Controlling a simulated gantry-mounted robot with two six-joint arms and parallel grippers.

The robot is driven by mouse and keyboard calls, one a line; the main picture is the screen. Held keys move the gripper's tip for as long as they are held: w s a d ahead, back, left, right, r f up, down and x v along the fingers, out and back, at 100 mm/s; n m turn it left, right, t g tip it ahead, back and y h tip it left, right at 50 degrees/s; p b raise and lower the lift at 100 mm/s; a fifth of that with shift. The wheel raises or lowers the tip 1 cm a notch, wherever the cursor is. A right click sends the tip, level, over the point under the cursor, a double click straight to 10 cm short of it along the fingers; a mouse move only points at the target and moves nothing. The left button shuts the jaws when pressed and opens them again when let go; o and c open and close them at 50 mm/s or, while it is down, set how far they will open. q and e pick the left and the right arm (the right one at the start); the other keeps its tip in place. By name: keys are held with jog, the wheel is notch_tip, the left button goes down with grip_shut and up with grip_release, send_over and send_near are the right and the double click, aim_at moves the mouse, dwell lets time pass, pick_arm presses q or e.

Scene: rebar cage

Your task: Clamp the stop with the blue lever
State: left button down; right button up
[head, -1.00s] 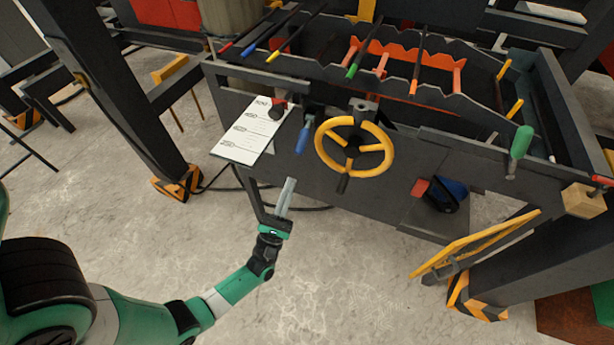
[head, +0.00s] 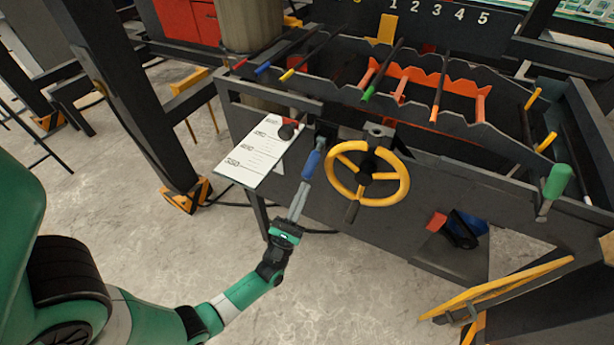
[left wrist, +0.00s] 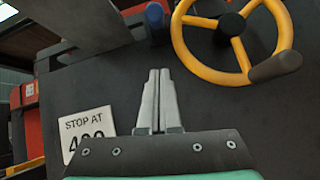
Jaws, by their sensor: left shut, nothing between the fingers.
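The blue lever (head: 311,165) hangs from a dark bracket on the front of the bench, left of the yellow handwheel. In the left wrist view the blue handle (left wrist: 155,14) shows at the top. A red and black piece (head: 289,129), which may be the stop, sits at the upper end of a white scale card (head: 250,150). My left gripper (head: 301,194) is shut and empty, with its fingertips just below the blue handle. It also shows in the left wrist view (left wrist: 160,78), where a gap appears between tips and handle. My right gripper is not in view.
The yellow handwheel (head: 367,174) with a dark knob is close to the right of the lever. A "STOP AT 400" sign (left wrist: 87,132) shows in the left wrist view. A green-handled lever (head: 557,182) stands farther right. Several bars lie across the bench top.

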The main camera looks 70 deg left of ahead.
aim_at(307, 178)
pick_arm(q)
jog(key=r, duration=0.1)
jog(key=w+r, duration=0.1)
jog(key=r, duration=0.1)
jog(key=r+p, duration=0.1)
jog(key=r, duration=0.1)
jog(key=shift+w+a+r, duration=0.1)
jog(key=shift+w+a, duration=0.2)
jog(key=shift+w, duration=0.05)
jog(key=shift+s+d+r, duration=0.1)
jog(key=shift+d+r, duration=0.15)
jog(key=shift+r, duration=0.15)
